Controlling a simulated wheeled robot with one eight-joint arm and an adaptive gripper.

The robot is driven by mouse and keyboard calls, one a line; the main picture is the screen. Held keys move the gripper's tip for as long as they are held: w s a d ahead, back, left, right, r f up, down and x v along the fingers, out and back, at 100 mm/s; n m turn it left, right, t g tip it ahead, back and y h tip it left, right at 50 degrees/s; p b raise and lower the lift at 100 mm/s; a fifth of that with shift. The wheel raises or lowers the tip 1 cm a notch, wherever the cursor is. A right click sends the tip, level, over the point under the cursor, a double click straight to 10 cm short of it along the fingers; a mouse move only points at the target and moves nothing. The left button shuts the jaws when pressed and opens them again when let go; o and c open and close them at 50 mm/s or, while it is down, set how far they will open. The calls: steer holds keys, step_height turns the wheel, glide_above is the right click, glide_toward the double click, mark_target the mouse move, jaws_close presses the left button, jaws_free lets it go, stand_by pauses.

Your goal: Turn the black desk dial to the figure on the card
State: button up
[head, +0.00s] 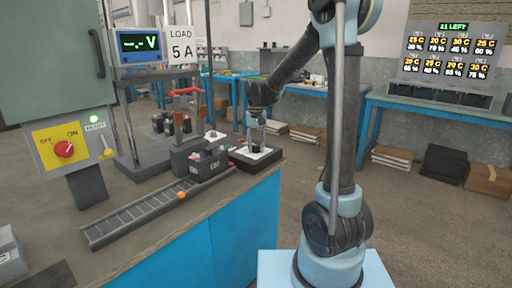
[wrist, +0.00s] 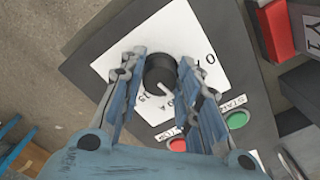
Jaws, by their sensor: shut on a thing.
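The black desk dial (wrist: 160,74) sits on a white plate with printed figures, on a dark box. A white pointer line on it runs toward the lower right of the wrist view. Most printed figures are hidden by my fingers. My gripper (wrist: 160,62) has its two fingers on either side of the dial, shut on it. In the head view my gripper (head: 255,122) reaches down to the dial (head: 253,148), which is small there. The card (head: 181,42) reads "LOAD 5 A" and stands beside the meter (head: 139,43).
A green START button (wrist: 237,120) and a red button (wrist: 177,145) lie close to my right finger. A roller track (head: 140,207) with an orange item runs along the bench front. A red OFF/ON switch (head: 64,149) is at left.

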mark_target(257, 145)
steer(key=shift+n, duration=1.4)
steer(key=o, duration=1.1)
steer(key=shift+c, duration=0.2)
step_height(257, 145, up, 12)
steer(key=shift+d, duration=0.2)
